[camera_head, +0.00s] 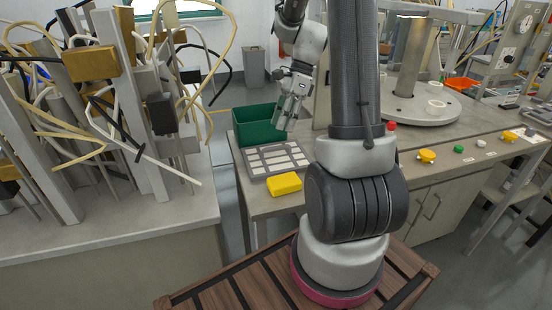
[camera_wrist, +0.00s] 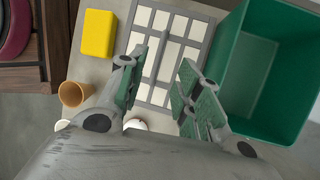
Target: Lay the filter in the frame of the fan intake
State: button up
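My gripper (camera_head: 287,120) hangs above the bench beside the green bin, over the back of a flat grey gridded panel (camera_head: 275,160) with pale cells. In the wrist view my gripper (camera_wrist: 162,62) has its two green-padded fingers well apart, with the panel visible between and beyond them and nothing seen held. The panel also shows in the wrist view (camera_wrist: 166,94), partly hidden by the fingers. I cannot tell whether this panel is the filter or the frame of the fan intake. No other thing is clearly recognisable as either.
The green bin (camera_head: 258,127) stands behind the panel and looks empty in the wrist view (camera_wrist: 262,85). A yellow block (camera_head: 284,184) lies at the panel's front. An orange-brown cup (camera_wrist: 75,94) is nearby. A cable-draped rack (camera_head: 125,100) crowds the left; a round stand (camera_head: 420,108) is at right.

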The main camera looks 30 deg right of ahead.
aim_at(277, 144)
jog(key=x, duration=0.7)
jog(key=shift+s+f, duration=0.15)
jog(key=shift+f, duration=0.25)
jog(key=shift+c, duration=0.2)
grip_shut()
